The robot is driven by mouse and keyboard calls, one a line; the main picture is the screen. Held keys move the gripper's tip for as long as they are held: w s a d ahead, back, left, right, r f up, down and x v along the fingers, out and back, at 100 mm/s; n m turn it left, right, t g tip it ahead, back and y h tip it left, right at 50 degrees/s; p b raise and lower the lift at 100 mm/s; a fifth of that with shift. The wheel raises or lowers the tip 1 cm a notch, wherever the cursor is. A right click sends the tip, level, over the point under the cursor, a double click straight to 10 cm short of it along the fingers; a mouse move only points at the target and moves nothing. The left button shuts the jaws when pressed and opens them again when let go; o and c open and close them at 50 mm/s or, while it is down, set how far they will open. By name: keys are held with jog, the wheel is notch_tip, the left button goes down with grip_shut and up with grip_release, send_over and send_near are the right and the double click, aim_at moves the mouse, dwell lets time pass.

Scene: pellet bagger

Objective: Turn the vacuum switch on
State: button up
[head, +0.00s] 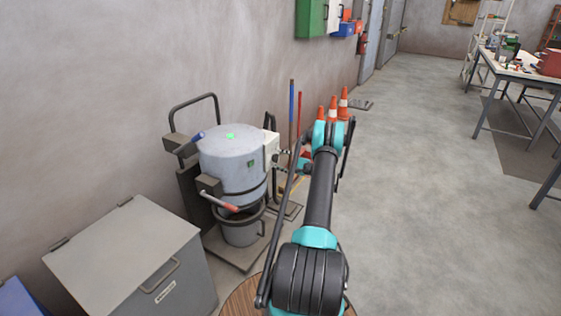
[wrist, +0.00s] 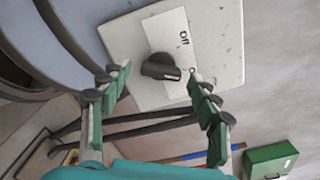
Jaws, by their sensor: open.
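The vacuum switch is a dark round knob (wrist: 160,67) on a pale control box (wrist: 125,37) in the wrist view. A white label (wrist: 170,32) beside it reads "Off" at the top; a second word lower right is partly hidden by a finger. The knob's pale mark is at its right end. My gripper (wrist: 160,80) is open, with green-padded fingers on either side of the knob and no clear contact. In the head view, the control box (head: 271,147) is on the right side of the grey drum (head: 225,175), and my gripper (head: 291,164) is just right of it.
A grey lidded bin (head: 130,260) stands front left of the drum. Blue and red poles (head: 291,110) and orange cones (head: 343,103) stand behind my arm. A work table (head: 515,68) is far right. The floor between is clear.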

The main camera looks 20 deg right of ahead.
jog(key=v, duration=1.1)
jog(key=shift+s+d, duration=0.25)
jog(key=shift+d, duration=0.05)
